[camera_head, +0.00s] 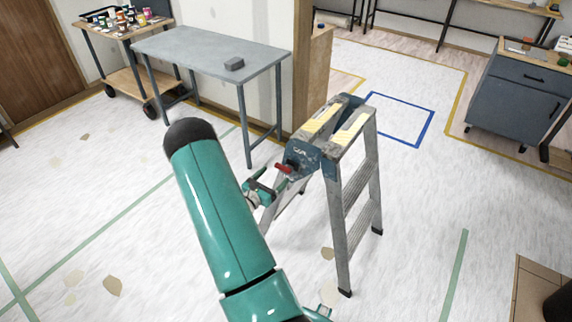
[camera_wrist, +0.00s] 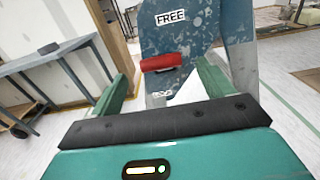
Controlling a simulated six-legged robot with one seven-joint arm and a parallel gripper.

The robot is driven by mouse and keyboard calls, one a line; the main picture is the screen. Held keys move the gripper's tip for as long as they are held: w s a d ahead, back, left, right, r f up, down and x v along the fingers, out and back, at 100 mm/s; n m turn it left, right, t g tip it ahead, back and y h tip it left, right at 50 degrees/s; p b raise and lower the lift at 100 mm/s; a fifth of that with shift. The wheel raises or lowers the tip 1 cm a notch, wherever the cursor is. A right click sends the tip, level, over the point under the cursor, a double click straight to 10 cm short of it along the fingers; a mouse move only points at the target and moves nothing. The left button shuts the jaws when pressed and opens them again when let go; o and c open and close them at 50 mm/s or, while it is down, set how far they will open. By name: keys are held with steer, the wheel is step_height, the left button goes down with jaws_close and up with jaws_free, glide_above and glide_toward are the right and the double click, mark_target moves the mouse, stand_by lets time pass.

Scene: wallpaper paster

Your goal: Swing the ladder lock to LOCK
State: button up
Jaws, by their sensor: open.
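The stepladder (camera_head: 352,150) stands upright with its legs spread, right of my arm. Its blue side plate (camera_wrist: 190,30) fills the middle of the wrist view and carries a FREE label at the top and a partly hidden label lower down. The red lock handle (camera_wrist: 162,62) lies roughly level across this plate, below FREE; it also shows in the head view (camera_head: 284,168). My gripper (camera_wrist: 162,78) is open, its two green fingers on either side of the red handle. I cannot tell whether they touch it.
A grey table (camera_head: 205,50) with a small grey block (camera_head: 234,64) stands behind, left of the ladder. A cart (camera_head: 110,30) with paint pots is at the far left. A blue-grey cabinet (camera_head: 515,95) stands at the right. Floor around the ladder is mostly clear.

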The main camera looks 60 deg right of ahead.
mark_target(282, 168)
steer(key=d, duration=0.3)
steer(key=s+d, duration=0.1)
steer(key=d, duration=0.4)
steer(key=shift+s+d, duration=0.15)
steer(key=shift+d, duration=0.15)
steer(key=c, duration=1)
